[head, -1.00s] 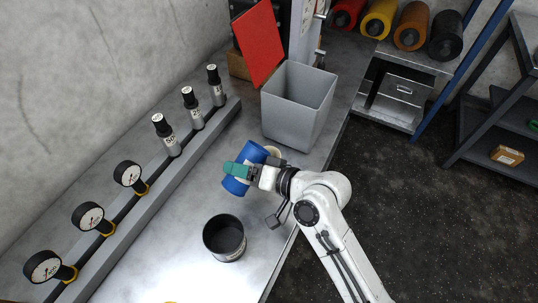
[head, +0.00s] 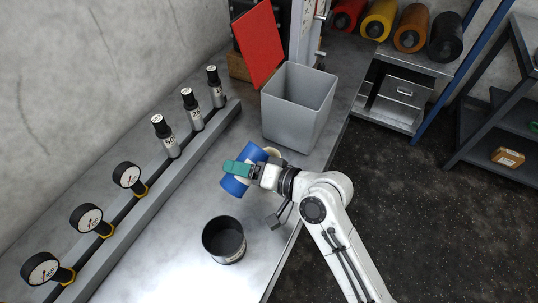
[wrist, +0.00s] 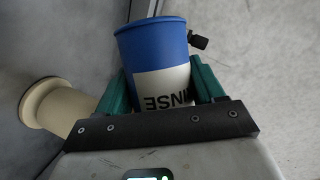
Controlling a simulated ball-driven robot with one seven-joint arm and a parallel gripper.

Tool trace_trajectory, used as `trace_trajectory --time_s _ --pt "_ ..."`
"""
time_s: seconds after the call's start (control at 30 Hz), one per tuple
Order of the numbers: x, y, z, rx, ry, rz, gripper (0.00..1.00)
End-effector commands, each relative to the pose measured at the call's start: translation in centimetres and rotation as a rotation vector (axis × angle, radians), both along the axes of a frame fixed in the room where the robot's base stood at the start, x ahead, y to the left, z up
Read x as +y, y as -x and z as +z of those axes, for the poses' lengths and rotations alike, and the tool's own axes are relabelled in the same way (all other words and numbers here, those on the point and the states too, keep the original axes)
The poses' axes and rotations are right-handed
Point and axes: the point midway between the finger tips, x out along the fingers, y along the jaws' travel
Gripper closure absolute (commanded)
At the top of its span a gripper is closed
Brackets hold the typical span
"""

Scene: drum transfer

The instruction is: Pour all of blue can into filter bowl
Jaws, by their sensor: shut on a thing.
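A blue can (head: 235,186) is held tilted above the metal bench, in the middle of the head view. My gripper (head: 241,169), with green fingers, is shut around it. In the wrist view the blue can (wrist: 155,45) sits between the green fingers (wrist: 160,90), with a white label reading "INSE" upside down and a small dark spout at its side. A dark round bowl (head: 224,240), likely the filter bowl, stands on the bench below and nearer than the can, apart from it. The can's contents are hidden.
A grey square bin (head: 298,108) stands behind my gripper. A cream spool-like object (wrist: 48,105) is close beside the gripper. Gauges (head: 88,217) and black-topped bottles (head: 190,105) line the rail at left. The bench front is mostly clear.

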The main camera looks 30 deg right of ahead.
Motion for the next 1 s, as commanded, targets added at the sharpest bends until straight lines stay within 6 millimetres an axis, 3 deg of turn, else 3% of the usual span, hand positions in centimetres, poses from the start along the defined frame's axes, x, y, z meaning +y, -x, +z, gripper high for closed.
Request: trace_trajectory --time_s 1.0 --pt "-0.01 0.00 0.05 0.048 -0.129 0.000 0.75"
